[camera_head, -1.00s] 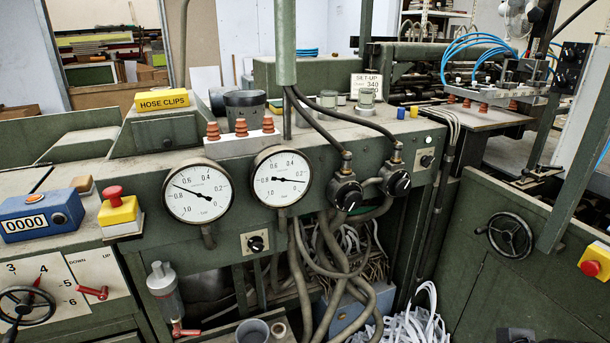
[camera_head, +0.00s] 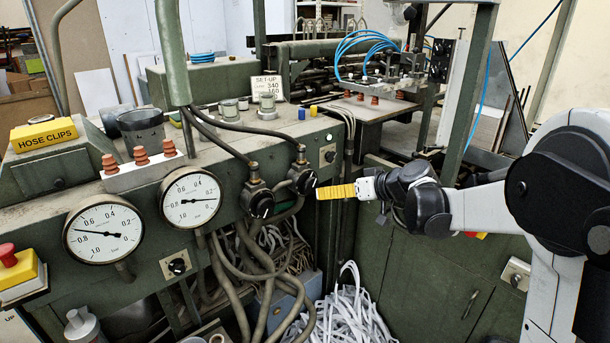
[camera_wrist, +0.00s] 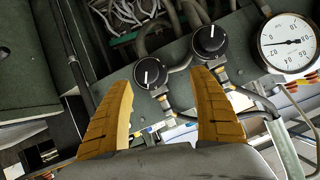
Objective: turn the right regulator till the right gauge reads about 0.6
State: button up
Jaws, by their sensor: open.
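The right gauge (camera_head: 190,199) is a round white dial on the green machine front; its needle points right, a little below the 0.2 mark. The right regulator (camera_head: 303,180) is a black knob on the panel's right part. My gripper (camera_head: 322,192) is open, its yellow fingers just right of this knob in the head view; I cannot tell if they touch it. In the wrist view, the right regulator (camera_wrist: 150,73) shows a white pointer line and appears between the spread fingertips (camera_wrist: 160,84). The right gauge (camera_wrist: 288,43) also shows there, at upper right.
The left regulator (camera_head: 258,202) sits close beside the right one and near a finger in the wrist view (camera_wrist: 210,40). The left gauge (camera_head: 104,232) reads between 0.6 and 0.8. Hoses (camera_head: 230,270) hang below. A handle-bearing green cabinet (camera_head: 420,275) stands at right.

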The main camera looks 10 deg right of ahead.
jog(key=t+y, duration=0.1)
send_near(313, 185)
jog(key=shift+n, duration=0.4)
jog(key=b+x, duration=0.2)
jog(key=x, duration=0.8)
jog(key=shift+w+a+f+b, duration=0.1)
jog(key=shift+w+b, duration=0.05)
jog(key=shift+b, duration=0.25)
jog(key=shift+c, duration=0.6)
jog(key=c, duration=1.1)
